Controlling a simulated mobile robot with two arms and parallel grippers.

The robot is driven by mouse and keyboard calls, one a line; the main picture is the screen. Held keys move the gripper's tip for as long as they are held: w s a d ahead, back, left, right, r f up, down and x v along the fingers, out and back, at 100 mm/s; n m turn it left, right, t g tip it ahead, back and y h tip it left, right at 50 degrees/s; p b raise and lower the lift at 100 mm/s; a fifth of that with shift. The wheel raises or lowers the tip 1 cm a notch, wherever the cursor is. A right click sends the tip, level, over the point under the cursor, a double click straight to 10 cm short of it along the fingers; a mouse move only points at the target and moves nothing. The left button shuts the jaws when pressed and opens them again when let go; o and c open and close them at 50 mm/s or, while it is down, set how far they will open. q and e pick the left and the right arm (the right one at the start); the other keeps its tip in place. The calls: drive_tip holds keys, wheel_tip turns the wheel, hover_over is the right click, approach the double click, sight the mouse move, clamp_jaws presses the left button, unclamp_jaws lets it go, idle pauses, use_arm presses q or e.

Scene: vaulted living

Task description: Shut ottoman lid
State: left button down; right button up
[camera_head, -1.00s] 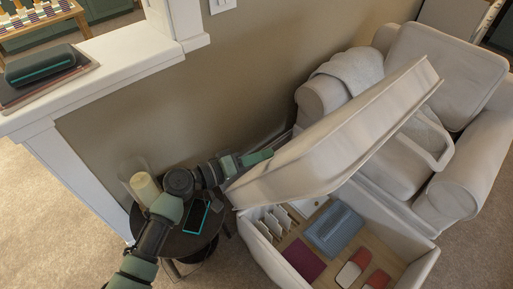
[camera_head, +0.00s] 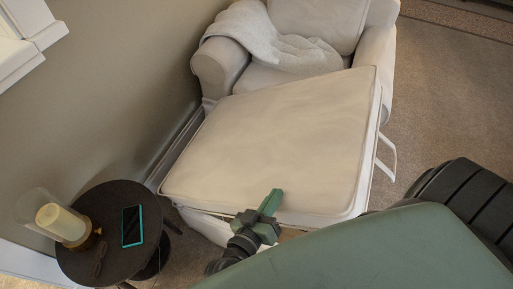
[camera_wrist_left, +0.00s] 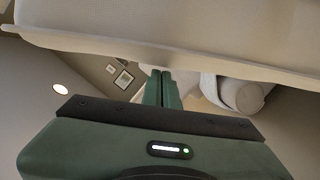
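The cream ottoman lid (camera_head: 285,135) lies low over the ottoman base (camera_head: 205,226) in the head view. A gap shows below its near edge, with a little of the interior visible, so it is not flush there. Most of the contents are hidden. My left gripper (camera_head: 271,201) is at the near edge, its fingers overlapping the lid in the picture; I cannot tell whether they touch it. In the left wrist view its two fingers (camera_wrist_left: 162,88) are together with nothing between them, and the lid (camera_wrist_left: 180,35) spans the top. My right gripper is not in view.
A cream armchair (camera_head: 350,25) with a throw (camera_head: 262,38) stands behind the ottoman. At left, a round dark side table (camera_head: 97,268) holds a glass candle holder (camera_head: 60,222) and a phone (camera_head: 132,226). Carpet at right is open. My own green and black parts fill the lower right.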

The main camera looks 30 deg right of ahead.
use_arm(q)
drive_tip(key=shift+s+d+f, duration=0.3)
drive_tip(key=shift+s+f, duration=0.1)
drive_tip(key=shift+f, duration=0.2)
drive_tip(key=shift+r, duration=0.1)
